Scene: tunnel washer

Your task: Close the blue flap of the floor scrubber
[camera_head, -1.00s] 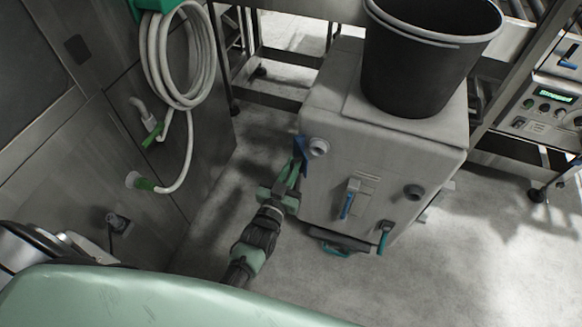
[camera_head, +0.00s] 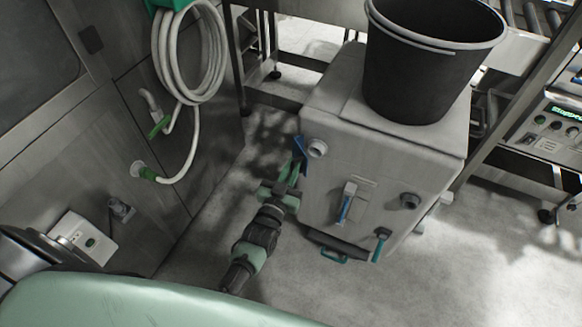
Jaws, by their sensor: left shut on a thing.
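The floor scrubber is a grey box (camera_head: 336,190) on the concrete floor, with a grey port, blue handles and a teal-handled valve on its front. The blue flap (camera_head: 300,147) shows as a small dark blue piece at the box's front left edge, beside the upper grey port. My left gripper (camera_head: 296,170) reaches up from below to this edge and is shut on the blue flap. Its green fingers hide part of the flap, so I cannot tell its exact angle. My right gripper is not in view.
A black bucket (camera_head: 425,65) stands on top of the box. A coiled white hose (camera_head: 188,60) hangs on the steel wall at left. A metal frame with rollers and a control panel (camera_head: 560,125) stand at right. Floor in front is clear.

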